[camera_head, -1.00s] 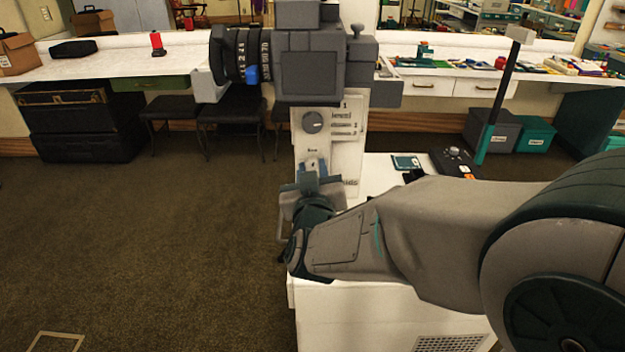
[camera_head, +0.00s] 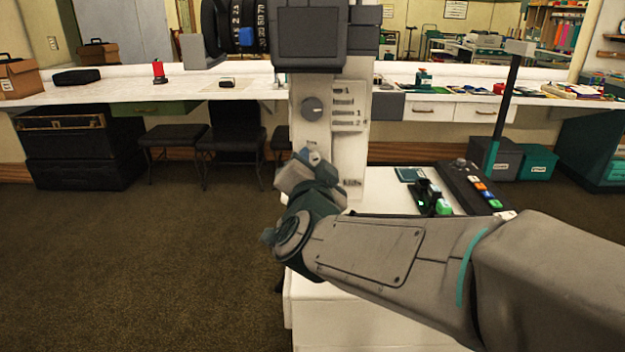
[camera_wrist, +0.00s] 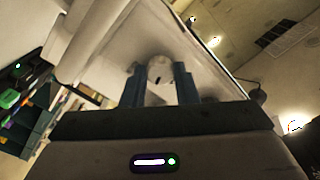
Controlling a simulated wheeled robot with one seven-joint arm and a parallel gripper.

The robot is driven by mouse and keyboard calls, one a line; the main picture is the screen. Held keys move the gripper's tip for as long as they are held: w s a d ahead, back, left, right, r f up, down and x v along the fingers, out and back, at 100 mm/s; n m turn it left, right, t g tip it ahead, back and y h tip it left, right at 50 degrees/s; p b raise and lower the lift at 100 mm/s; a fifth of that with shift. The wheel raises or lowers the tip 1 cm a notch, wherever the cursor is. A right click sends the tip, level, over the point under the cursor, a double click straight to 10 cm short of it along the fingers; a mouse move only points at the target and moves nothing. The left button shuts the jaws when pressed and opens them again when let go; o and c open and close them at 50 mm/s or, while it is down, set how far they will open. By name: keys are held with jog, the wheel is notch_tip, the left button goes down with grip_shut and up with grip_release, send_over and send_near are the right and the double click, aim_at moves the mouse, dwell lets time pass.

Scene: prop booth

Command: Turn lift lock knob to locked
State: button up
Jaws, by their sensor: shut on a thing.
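A white column panel (camera_head: 349,140) stands at the centre of the head view, with printed labels too small to read surely. A round grey knob (camera_head: 312,109) sits on its upper part. A smaller pale knob (camera_head: 315,156) sits lower, mostly hidden by my gripper (camera_head: 311,168). In the wrist view, the two blue fingers of my gripper (camera_wrist: 161,82) stand either side of this pale round knob (camera_wrist: 159,68), which has a short dark mark. My gripper is shut on it and tilted in the head view. I cannot read the knob's label or setting.
A dark grey camera-like head (camera_head: 311,35) tops the column. A white base (camera_head: 385,200) carries a control box (camera_head: 475,188) with coloured buttons and an upright post (camera_head: 503,105) at right. A long counter (camera_head: 130,88) with chairs under it runs behind. Open carpet (camera_head: 130,260) lies left.

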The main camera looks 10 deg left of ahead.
jog(key=shift+m+b, duration=1.55)
jog(key=shift+m, duration=0.65)
jog(key=o, duration=1)
